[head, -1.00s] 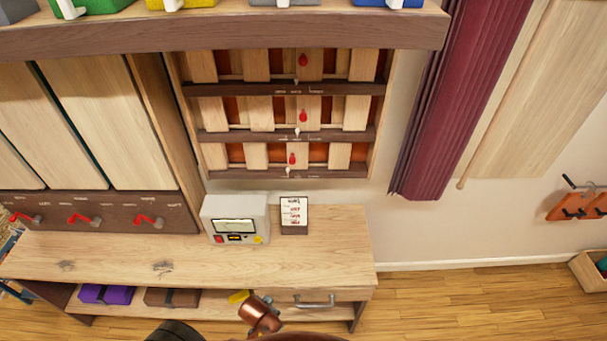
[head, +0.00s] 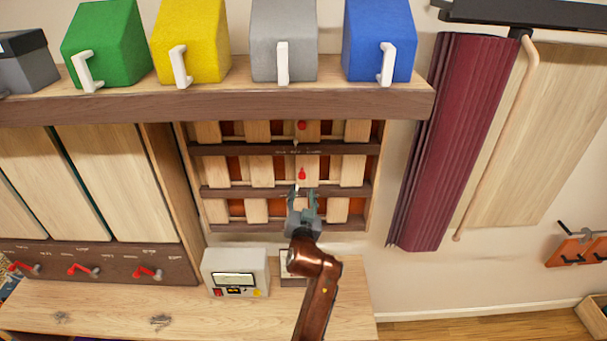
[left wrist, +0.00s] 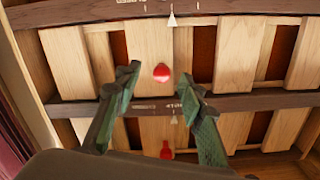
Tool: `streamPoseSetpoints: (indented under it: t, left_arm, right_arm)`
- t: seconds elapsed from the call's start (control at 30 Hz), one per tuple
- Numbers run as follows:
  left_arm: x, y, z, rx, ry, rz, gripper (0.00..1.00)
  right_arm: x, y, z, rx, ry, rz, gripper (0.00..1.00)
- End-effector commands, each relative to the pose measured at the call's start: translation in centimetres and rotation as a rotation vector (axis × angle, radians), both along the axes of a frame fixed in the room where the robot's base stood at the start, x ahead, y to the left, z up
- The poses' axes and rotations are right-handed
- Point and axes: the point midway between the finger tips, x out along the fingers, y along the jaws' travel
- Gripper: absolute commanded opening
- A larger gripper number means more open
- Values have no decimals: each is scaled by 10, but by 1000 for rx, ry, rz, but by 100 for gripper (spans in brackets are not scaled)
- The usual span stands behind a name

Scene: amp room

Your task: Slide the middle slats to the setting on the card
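The slat panel (head: 258,211) has three rows of wooden slats between dark rails. A red knob (head: 302,125) shows in the top row and another (head: 302,174) in the middle row. The lowest knob is hidden in the head view. My left gripper (head: 304,190) is open in front of the lower panel. The card (head: 286,264) is mostly hidden behind my arm. My right gripper is out of view.
A grey-white box with a screen (head: 235,274) stands on the bench (head: 110,315). Coloured boxes, including a yellow one (head: 191,43), sit on the shelf (head: 220,107) above. A maroon curtain (head: 440,150) hangs right of the panel. Red-handled levers (head: 84,270) are at left.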

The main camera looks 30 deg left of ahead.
Motion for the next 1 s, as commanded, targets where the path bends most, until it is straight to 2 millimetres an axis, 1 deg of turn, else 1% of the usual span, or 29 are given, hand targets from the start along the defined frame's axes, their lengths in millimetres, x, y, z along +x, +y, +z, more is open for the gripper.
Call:
streamPoseSetpoints:
  t: [0.03,0.13,0.27,0.4,0.6,0.77,1.0]
  left_arm:
    - [1,0,11,5,-15,6,37]
    - [7,2,20,14,-30,9,37]
    - [22,11,21,14,-29,11,37]
    - [42,23,22,14,-28,10,37]
    - [62,36,20,14,-29,8,37]
    - [68,40,18,11,-29,9,37]
    - [68,40,18,11,-29,9,36]
  right_arm:
    - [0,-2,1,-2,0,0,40]
    - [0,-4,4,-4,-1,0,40]
    - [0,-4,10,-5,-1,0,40]
    - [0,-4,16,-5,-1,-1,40]
    - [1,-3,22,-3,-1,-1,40]
    - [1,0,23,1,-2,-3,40]
    - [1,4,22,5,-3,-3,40]
